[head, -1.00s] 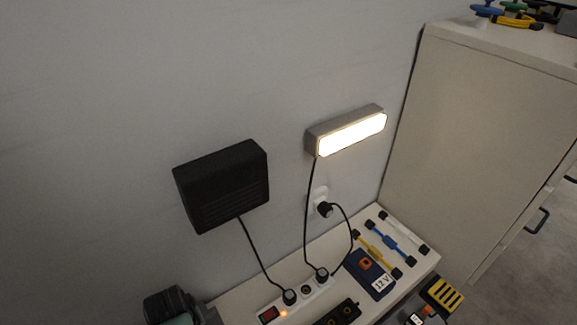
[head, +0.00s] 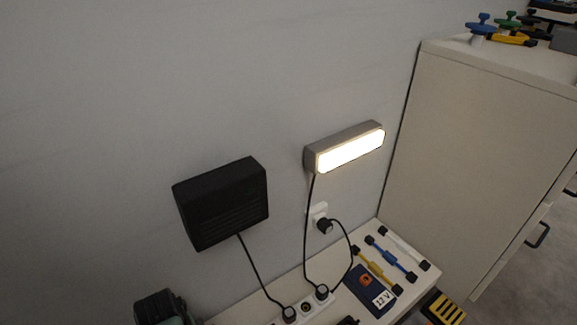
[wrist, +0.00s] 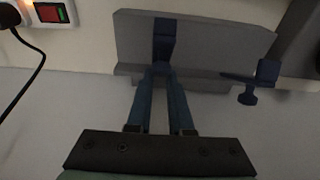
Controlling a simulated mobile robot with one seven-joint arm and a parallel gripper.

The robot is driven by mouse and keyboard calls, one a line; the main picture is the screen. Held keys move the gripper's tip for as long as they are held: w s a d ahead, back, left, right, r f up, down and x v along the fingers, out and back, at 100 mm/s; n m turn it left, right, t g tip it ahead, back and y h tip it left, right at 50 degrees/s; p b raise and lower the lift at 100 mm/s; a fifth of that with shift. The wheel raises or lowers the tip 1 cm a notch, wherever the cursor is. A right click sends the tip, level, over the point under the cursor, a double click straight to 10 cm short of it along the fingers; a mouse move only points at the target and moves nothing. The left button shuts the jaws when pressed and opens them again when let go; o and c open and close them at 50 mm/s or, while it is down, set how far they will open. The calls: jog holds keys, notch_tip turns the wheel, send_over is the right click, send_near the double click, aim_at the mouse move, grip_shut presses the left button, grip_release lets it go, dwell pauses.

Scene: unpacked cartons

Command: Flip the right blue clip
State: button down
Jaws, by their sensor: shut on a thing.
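In the wrist view, my gripper (wrist: 160,76) reaches up from the bottom with two blue fingers drawn close together. The fingers are shut on a dark blue clip (wrist: 164,38) that sits against a grey plate (wrist: 215,48). A second blue clip (wrist: 258,84) with a round knob below it sits at the right part of the same plate, apart from the fingers. The fingertips cover the lower part of the held clip. The head view shows neither these clips nor the gripper fingers.
In the wrist view, a red switch (wrist: 51,13) on a white power strip and a black cable lie at the top left. In the head view, a lit lamp (head: 350,150) and black box (head: 222,203) are on the wall. A tall cabinet (head: 490,150) stands right.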

jog(key=shift+w+a+r, duration=0.5)
jog(key=shift+w+a, duration=0.1)
jog(key=shift+w, duration=0.15)
jog(key=shift+b, duration=0.3)
